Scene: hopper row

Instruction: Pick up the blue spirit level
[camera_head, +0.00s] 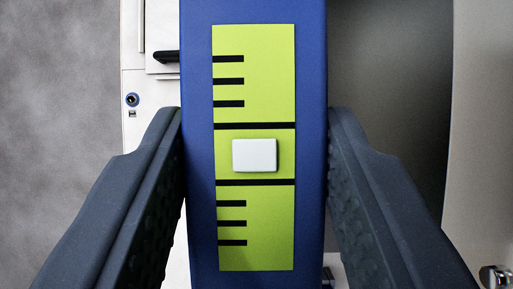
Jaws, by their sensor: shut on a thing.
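The blue spirit level (197,45) fills the middle of the view and runs from the top edge to the bottom edge. A yellow-green panel (256,110) with black lines and a white block (254,155) is on its face. My gripper (256,122) has one dark finger on each side of the level. Both fingers press on its long sides, so the gripper is shut on it. The ends of the level are out of view.
Behind the level is a pale cabinet-like surface (146,115) on the left with a dark handle-like part (166,57). A dark recess (390,90) and a beige panel (485,150) are on the right. Grey floor-like surface (60,90) lies at far left.

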